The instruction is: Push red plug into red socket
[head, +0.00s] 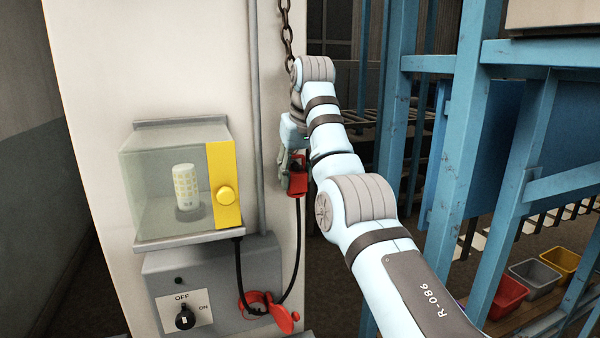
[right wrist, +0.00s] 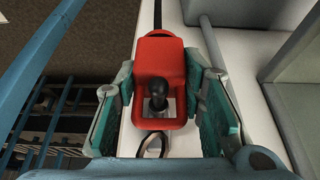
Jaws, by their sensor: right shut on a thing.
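The red plug (head: 298,181) is at the right edge of the pale cabinet, with a black cable hanging from it. My right gripper (head: 290,160) is at its top and shut on it; the arm partly hides the jaws. In the right wrist view, the red plug (right wrist: 160,62) sits between the two teal fingers (right wrist: 163,100), with a black rounded part in its near opening. The red socket (head: 258,303), with a red flap at its right, is on the lower grey box, well below the plug. The cable partly crosses it. My left gripper is out of view.
A clear case (head: 150,190) with a pale lamp and yellow latch panel is left of the plug. The grey box (head: 215,262) below carries an OFF/ON knob (head: 185,317). A chain (head: 286,30) hangs above. Blue racking (head: 470,130) stands right.

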